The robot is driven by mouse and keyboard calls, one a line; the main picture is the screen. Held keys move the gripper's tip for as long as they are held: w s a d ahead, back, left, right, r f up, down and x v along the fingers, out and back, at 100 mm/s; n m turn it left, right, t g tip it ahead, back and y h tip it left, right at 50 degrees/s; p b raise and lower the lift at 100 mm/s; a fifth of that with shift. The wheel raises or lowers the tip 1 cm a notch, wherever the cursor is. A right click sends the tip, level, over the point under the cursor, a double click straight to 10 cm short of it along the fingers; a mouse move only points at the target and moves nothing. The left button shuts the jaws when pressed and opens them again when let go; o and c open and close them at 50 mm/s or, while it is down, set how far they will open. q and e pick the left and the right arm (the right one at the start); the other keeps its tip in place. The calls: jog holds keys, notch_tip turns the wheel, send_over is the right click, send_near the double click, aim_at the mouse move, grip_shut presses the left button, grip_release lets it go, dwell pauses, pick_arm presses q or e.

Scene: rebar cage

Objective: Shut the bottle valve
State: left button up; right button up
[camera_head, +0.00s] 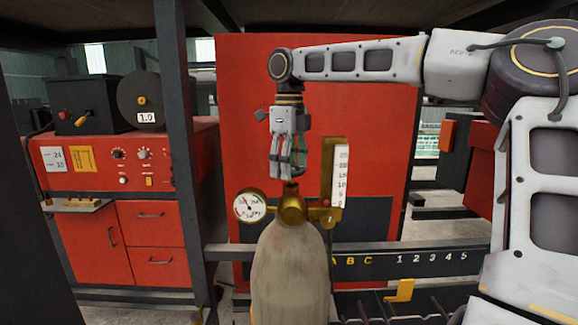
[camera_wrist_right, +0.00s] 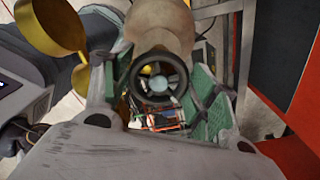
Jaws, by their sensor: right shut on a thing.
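The pale, worn gas bottle (camera_head: 290,272) stands upright at the lower centre of the head view, with a brass valve (camera_head: 292,211) on top. A round white pressure gauge (camera_head: 250,206) is on the valve's left, and a scaled flow tube (camera_head: 340,176) on its right. My right gripper (camera_head: 288,172) points down onto the valve top. In the wrist view, the dark round handwheel (camera_wrist_right: 158,84) with a pale hub sits between the green-padded fingers (camera_wrist_right: 160,92), which are shut on it. My left gripper is not in view.
A red cabinet (camera_head: 230,110) stands close behind the bottle. A dark post (camera_head: 175,130) rises to the left, before a red welding unit (camera_head: 75,158). A dark rail (camera_head: 440,258) marked with letters and numbers runs to the right, with a yellow bracket (camera_head: 401,291) below.

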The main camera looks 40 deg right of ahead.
dwell(0.5)
jog(key=o, duration=1)
jog(key=shift+o, duration=0.2)
notch_tip(320, 180, up, 12)
dwell(0.4)
